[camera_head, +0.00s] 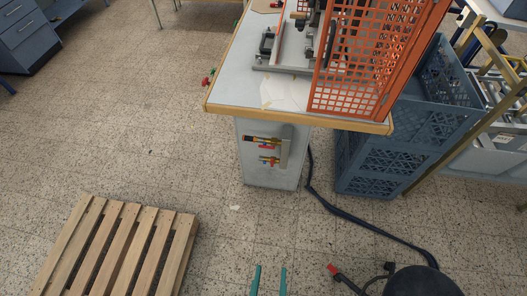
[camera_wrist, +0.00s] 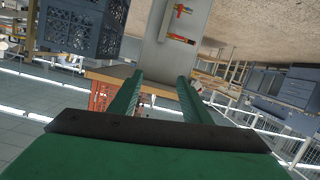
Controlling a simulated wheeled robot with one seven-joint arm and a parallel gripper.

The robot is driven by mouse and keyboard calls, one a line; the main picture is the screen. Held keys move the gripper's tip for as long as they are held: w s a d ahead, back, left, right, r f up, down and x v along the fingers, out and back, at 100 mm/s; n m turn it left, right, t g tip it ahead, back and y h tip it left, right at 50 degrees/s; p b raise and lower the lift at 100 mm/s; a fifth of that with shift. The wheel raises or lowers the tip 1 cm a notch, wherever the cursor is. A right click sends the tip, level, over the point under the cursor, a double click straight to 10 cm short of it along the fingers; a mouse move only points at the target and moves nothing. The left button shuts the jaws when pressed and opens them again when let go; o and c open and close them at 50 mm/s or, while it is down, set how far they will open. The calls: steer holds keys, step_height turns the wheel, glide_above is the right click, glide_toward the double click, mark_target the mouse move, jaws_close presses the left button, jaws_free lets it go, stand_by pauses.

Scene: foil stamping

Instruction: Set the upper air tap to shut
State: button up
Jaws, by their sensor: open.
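The upper air tap (camera_head: 262,139) is on the side of the grey pedestal under the press table, with brass, black and red parts. The lower tap (camera_head: 268,160), with a red handle, sits just below it. The wrist view is upside down, so the upper tap (camera_wrist: 180,39) shows beneath the lower tap (camera_wrist: 181,10). The handles are too small to tell how they are set. My gripper (camera_head: 269,279) has its two green fingers apart and empty, at the bottom of the head view. In the wrist view my gripper (camera_wrist: 160,78) is well short of the taps.
The table (camera_head: 228,88) with an orange guard (camera_head: 360,60) overhangs the taps. Blue crates (camera_head: 375,160) stand to the right. A black hose (camera_head: 350,215) crosses the floor. A wooden pallet (camera_head: 120,245) lies at lower left. The floor before the pedestal is mostly clear.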

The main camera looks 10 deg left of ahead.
steer(key=w+f+n, duration=0.1)
steer(key=f, duration=0.1)
steer(key=w+a+f+n, duration=0.1)
steer(key=w+f+n, duration=0.1)
steer(key=f+n, duration=0.1)
steer(key=shift+w+a+f+y, duration=0.2)
steer(key=shift+f+y, duration=0.1)
steer(key=shift+f, duration=0.05)
jaws_close()
steer(key=w+a+f+n+g, duration=0.1)
steer(key=w+a+f+n, duration=0.3)
steer(key=w+f+n, duration=0.65)
steer(key=w+a+f+n, duration=0.3)
steer(key=w+f+n, duration=0.4)
steer(key=w+n, duration=0.6)
steer(key=w+a+r+n, duration=0.1)
steer(key=w+n, duration=0.2)
steer(key=w, duration=0.9)
steer(key=w+a+r+n, duration=0.1)
steer(key=w+a+n, duration=0.1)
steer(key=w, duration=1.1)
steer(key=shift+a+n+h, duration=0.15)
steer(key=shift+n+h, duration=0.25)
steer(key=shift+n, duration=0.45)
